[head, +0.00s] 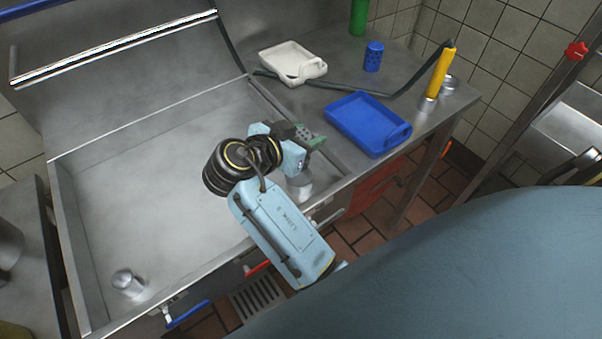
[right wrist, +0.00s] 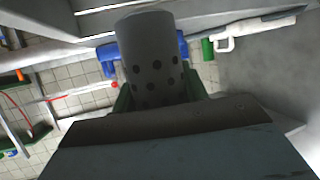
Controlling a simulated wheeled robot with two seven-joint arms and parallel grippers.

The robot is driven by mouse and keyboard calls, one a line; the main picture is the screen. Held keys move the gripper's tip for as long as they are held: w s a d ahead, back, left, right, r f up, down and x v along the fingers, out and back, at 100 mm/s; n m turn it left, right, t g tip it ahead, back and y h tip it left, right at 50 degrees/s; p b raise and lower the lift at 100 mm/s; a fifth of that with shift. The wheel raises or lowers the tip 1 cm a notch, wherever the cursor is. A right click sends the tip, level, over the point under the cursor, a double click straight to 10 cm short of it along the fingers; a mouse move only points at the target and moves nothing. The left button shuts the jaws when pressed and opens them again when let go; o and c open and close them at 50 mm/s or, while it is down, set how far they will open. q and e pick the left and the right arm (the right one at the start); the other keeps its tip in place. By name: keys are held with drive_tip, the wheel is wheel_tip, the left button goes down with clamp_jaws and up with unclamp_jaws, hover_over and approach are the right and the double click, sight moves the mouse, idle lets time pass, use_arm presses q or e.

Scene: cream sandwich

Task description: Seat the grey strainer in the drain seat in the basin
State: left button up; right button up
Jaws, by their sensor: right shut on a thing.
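The grey strainer (right wrist: 150,58), a cylinder with rows of dark holes, stands between the green fingers of my right gripper (right wrist: 155,98) in the right wrist view. In the head view my right gripper (head: 306,140) is shut on the strainer over the basin's right rim; only a small grey bit of the strainer shows there. The steel basin (head: 140,185) is wide and shallow, and its visible floor looks bare. My left gripper is not in view.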

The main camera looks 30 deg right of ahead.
wheel_tip(320, 180, down, 3)
drive_tip(key=shift+f, duration=0.15)
drive_tip(key=shift+f+b, duration=0.3)
drive_tip(key=shift+f, duration=0.3)
wheel_tip(320, 180, down, 4)
drive_tip(key=shift+r+b, duration=0.25)
drive_tip(key=shift+b, duration=0.05)
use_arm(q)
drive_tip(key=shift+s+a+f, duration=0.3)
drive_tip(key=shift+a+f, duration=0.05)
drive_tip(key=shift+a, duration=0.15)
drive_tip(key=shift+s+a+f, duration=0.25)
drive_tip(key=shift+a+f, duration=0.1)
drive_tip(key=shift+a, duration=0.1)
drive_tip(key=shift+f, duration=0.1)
use_arm(e)
drive_tip(key=o, duration=0.5)
drive_tip(key=shift+f, duration=0.15)
drive_tip(key=o, duration=0.5)
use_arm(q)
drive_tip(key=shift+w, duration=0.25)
